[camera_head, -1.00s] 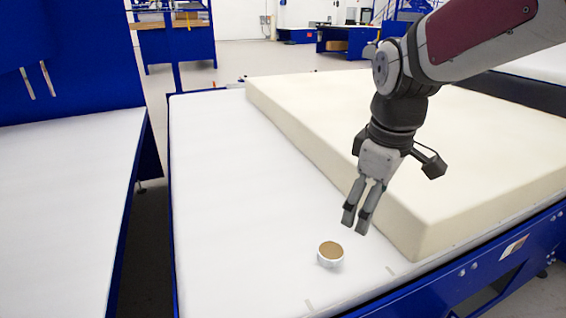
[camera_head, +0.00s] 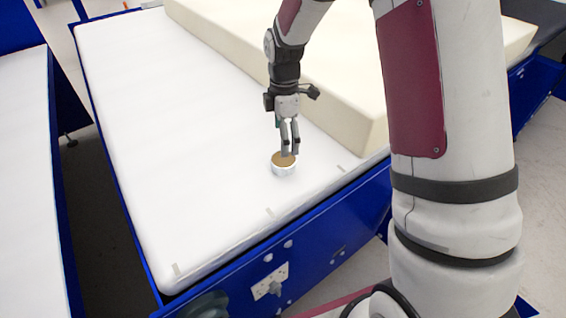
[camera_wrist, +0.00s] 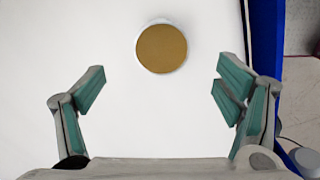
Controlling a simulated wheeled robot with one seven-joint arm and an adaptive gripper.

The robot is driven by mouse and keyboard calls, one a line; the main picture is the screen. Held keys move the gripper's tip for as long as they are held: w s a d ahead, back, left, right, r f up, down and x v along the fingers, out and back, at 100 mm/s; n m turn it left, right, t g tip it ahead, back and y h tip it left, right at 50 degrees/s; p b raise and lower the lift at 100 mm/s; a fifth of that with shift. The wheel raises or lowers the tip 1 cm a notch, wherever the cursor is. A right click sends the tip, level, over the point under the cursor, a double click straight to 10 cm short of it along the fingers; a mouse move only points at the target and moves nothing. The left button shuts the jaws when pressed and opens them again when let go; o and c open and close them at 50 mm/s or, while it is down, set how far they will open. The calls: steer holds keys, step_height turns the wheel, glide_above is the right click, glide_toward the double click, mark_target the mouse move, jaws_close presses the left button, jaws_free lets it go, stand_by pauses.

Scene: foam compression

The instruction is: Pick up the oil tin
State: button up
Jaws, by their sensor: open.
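The oil tin (camera_head: 284,168) is a short round white tin with a brown top. It stands upright on the white table (camera_head: 190,180), near the table's front edge. In the wrist view the tin (camera_wrist: 161,49) shows from above, ahead of my gripper and between the lines of its two fingers. My gripper (camera_head: 290,152) points down just above and behind the tin in the head view. In the wrist view my gripper (camera_wrist: 160,88) is open and empty, with its green-padded fingers wide apart. Whether a fingertip touches the tin cannot be told from the head view.
A thick cream foam block (camera_head: 330,100) lies on the table behind and to the right of the tin. The table's blue frame (camera_head: 290,245) runs along the front. A second white table (camera_head: 25,170) stands at the left across a gap. The table left of the tin is clear.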

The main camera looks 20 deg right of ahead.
mark_target(283, 159)
steer(key=shift+s+a+f, duration=0.1)
steer(key=shift+f, duration=4.3)
steer(key=c, duration=1.5)
steer(key=shift+c, duration=0.2)
